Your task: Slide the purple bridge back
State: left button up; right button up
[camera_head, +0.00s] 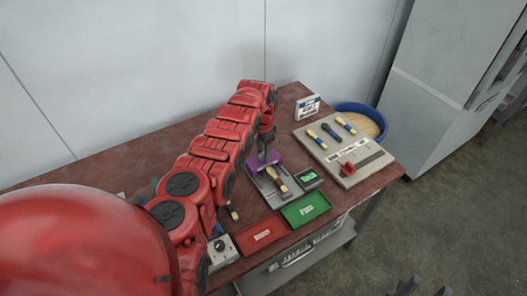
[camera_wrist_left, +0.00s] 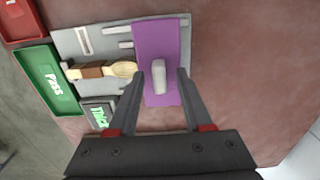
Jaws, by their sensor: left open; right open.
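The purple bridge (camera_head: 255,162) spans the grey press plate on the table; it also shows in the left wrist view (camera_wrist_left: 155,35). A pale grey upright knob (camera_wrist_left: 158,78) stands on it. My left gripper (camera_head: 266,153) is open above the bridge. In the left wrist view, its fingertips (camera_wrist_left: 161,74) are on either side of the knob, with gaps visible. My right gripper (camera_head: 425,288) shows only as two dark, spread fingertips at the bottom edge.
A green Pass tray (camera_head: 306,209) and a red tray (camera_head: 262,234) lie in front of the press. A small box with a green display (camera_head: 308,176) stands beside it.

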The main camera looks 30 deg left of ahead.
pick_arm(q)
grip_shut()
dwell(1.4)
